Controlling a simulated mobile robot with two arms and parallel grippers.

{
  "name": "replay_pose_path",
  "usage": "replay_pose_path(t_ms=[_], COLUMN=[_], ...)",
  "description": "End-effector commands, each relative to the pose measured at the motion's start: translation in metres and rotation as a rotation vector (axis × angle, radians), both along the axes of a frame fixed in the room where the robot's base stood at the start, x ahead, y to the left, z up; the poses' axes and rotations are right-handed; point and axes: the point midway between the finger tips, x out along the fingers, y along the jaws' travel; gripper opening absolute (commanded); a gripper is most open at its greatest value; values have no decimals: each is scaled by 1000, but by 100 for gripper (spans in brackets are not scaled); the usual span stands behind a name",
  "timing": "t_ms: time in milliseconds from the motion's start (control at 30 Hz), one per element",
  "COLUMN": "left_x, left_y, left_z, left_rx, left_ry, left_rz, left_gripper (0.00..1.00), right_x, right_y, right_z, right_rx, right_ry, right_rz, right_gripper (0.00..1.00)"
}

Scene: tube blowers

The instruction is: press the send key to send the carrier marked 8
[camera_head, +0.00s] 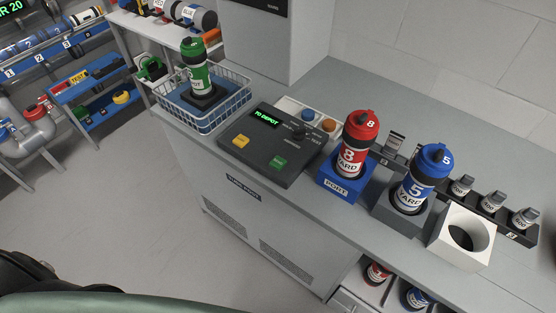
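The carrier marked 8 (354,147), with a red cap and a label reading YARD, stands upright in a blue holder marked PORT (342,187). To its left, a dark console (255,165) has a lit green display (265,118) that appears to read TO DEPOT. The console has a yellow key (241,141), a green key (278,162) and a dark knob (308,143). The small lettering on the keys is too blurred to read surely. Neither of my grippers is in view.
A blue carrier marked 5 (421,178) stands in a grey holder, beside a white block with a round hole (462,237). A wire basket (235,111) holds a green carrier (195,67). Small grey-capped items stand in a dark rack (520,237) at right.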

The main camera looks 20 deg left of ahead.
Motion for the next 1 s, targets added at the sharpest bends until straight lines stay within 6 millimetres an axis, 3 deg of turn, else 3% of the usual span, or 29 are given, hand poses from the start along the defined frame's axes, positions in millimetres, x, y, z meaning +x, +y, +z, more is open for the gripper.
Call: replay_pose_path(t_ms=[33, 167, 200, 1000], left_x=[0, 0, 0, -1], left_y=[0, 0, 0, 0], left_z=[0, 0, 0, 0], left_rx=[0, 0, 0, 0], left_ry=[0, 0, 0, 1], left_rz=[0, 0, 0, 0], left_gripper=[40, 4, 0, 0], right_x=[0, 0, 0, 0], right_y=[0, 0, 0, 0], right_z=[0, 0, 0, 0], right_rx=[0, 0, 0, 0], right_ry=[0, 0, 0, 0], right_rz=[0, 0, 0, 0], right_gripper=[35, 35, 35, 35])
